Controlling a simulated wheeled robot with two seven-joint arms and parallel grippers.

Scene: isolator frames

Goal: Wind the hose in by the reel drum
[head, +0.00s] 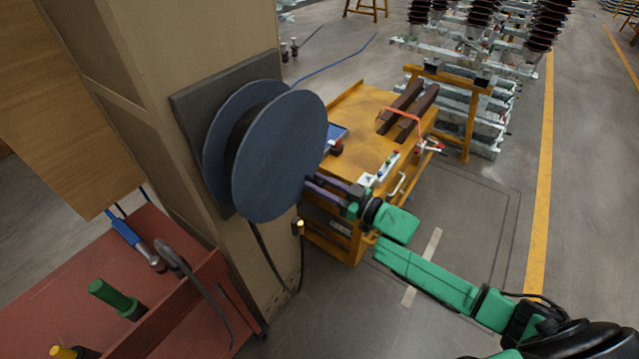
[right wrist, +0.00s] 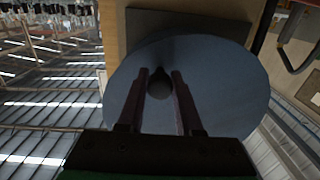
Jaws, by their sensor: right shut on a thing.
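The reel drum (head: 270,160) has two blue-grey discs with a dark core between them. It sits on a dark plate on the tan cabinet's side. The black hose (head: 270,263) hangs from under the drum in a loop along the cabinet. My right gripper (head: 314,187) reaches the drum's lower right edge, its tips partly hidden there. In the right wrist view the drum's disc (right wrist: 230,85) fills the middle. A dark round handle (right wrist: 160,88) shows between the fingers of my right gripper (right wrist: 160,74), which is shut on it. My left gripper is not in view.
A yellow cart (head: 365,125) with dark blocks stands behind the right gripper. A red workbench (head: 75,300) with tools is at lower left. A yellow-tipped part (head: 299,228) is by the cabinet. The grey floor (head: 480,220) at right is open.

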